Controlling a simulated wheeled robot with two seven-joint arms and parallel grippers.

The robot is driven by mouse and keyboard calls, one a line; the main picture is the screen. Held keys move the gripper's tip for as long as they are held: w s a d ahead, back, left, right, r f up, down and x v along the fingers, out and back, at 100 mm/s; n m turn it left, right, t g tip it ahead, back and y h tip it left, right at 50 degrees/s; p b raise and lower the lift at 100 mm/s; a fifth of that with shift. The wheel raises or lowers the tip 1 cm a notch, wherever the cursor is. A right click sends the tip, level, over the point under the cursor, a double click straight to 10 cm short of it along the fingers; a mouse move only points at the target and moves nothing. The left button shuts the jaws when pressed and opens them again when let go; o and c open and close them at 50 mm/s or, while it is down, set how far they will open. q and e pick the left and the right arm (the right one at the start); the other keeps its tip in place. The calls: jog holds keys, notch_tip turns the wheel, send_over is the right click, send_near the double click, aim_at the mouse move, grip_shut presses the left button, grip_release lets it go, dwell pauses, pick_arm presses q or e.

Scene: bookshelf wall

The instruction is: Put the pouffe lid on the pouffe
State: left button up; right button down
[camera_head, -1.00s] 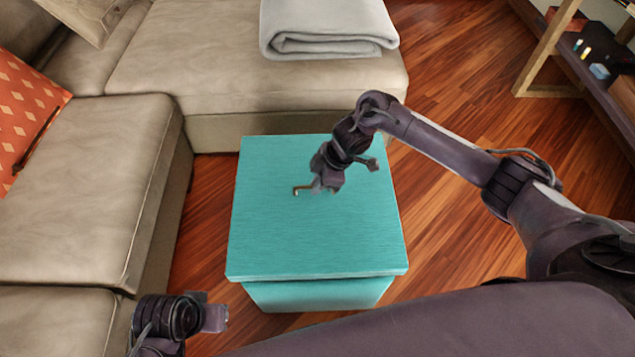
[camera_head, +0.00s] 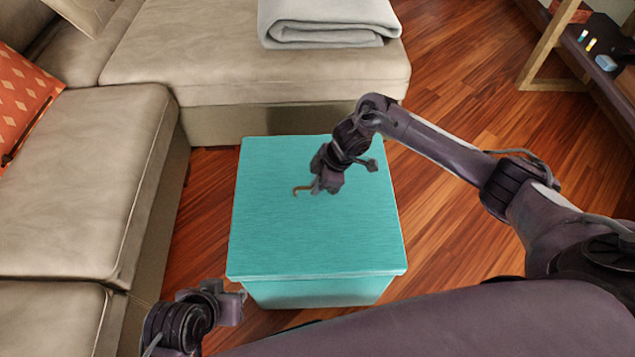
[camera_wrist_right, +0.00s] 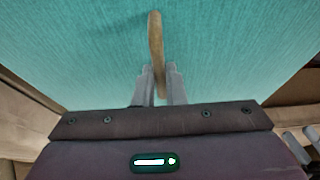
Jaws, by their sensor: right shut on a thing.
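The turquoise pouffe lid (camera_head: 270,235) is a flat square with a small tan strap handle (camera_head: 300,189) at its middle. It lies over the turquoise pouffe (camera_head: 320,294), whose front face shows below the lid's near edge. The lid looks level and roughly lined up; I cannot tell whether it touches all around. My right gripper (camera_head: 318,188) is shut on the handle, which stands between its fingers in the right wrist view (camera_wrist_right: 156,50). My left gripper (camera_head: 233,304) is in front of the pouffe's near left corner, and its fingers are not clear.
A beige sofa (camera_head: 80,200) runs along the left and behind the pouffe. A folded grey blanket (camera_head: 328,20) lies on its back part. Wooden floor (camera_head: 460,230) is free to the right, and a low shelf (camera_head: 590,60) stands at the far right.

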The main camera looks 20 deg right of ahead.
pick_arm(q)
jog(key=shift+r+p, duration=0.6)
pick_arm(e)
jog(key=shift+w+r, duration=0.1)
jog(key=shift+r, duration=0.05)
dwell(0.7)
pick_arm(q)
jog(key=shift+f+b, duration=0.55)
pick_arm(e)
jog(key=shift+f, duration=1)
